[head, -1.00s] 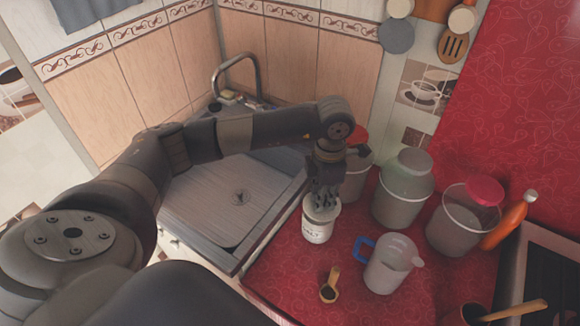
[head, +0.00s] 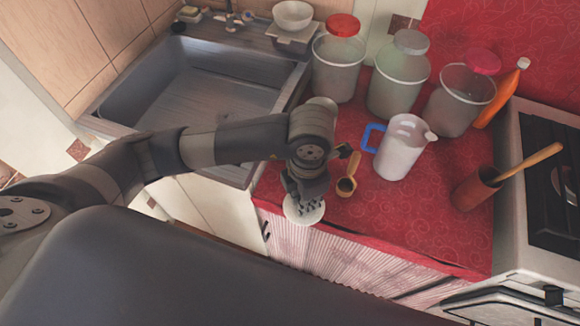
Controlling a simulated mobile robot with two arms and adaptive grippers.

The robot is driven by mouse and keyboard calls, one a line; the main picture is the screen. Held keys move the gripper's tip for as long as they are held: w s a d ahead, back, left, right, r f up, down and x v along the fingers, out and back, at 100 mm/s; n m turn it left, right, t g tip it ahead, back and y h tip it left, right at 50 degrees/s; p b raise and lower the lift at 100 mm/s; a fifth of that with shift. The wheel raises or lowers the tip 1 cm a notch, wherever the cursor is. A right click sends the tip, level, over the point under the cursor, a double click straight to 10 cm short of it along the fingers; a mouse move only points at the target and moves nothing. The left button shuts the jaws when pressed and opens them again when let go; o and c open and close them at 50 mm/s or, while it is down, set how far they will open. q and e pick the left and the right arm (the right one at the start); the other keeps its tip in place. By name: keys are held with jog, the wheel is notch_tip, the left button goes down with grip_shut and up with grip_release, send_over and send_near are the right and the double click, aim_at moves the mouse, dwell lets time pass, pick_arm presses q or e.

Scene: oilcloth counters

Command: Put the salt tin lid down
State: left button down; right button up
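The salt tin lid (head: 291,212), a pale round disc, is under my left gripper (head: 304,204) at the front edge of the red counter, left of the scoop. The fingers reach down to the lid and appear closed on its top, covering part of it. I cannot tell whether the lid touches the counter or hangs just above it. The salt tin is mostly or wholly hidden behind my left wrist; a pale rounded edge (head: 321,103) above the wrist may be its rim. My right gripper is out of view.
A wooden scoop (head: 346,186) lies close right of the lid. A jug with a blue handle (head: 403,148) stands beyond it. Several clear lidded canisters (head: 398,85) line the back. The sink (head: 215,82) is at left, the stove at right. Red cloth (head: 405,212) is clear in front of the jug.

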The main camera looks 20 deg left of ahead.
pick_arm(q)
jog(key=w+a, duration=0.1)
jog(key=w, duration=0.1)
jog(key=w+a+p, duration=0.1)
jog(key=w+a, duration=0.1)
jog(key=w, duration=0.1)
jog(key=w+a+p, duration=0.1)
jog(key=w+a, duration=0.1)
jog(key=w, duration=0.1)
jog(key=shift+f, duration=0.35)
jog(key=shift+w+a+f, duration=0.1)
jog(key=shift+w+a, duration=0.15)
jog(key=shift+w, duration=0.3)
notch_tip(320, 180, down, 4)
jog(key=shift+a+r+p, duration=0.1)
jog(key=shift+r+p, duration=0.15)
jog(key=shift+p, duration=0.5)
jog(key=shift+f, duration=0.1)
jog(key=c, duration=1.9)
grip_release()
jog(key=shift+f, duration=0.15)
jog(key=o, duration=0.4)
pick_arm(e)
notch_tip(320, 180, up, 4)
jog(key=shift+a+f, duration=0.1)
pick_arm(q)
jog(key=shift+o, duration=0.2)
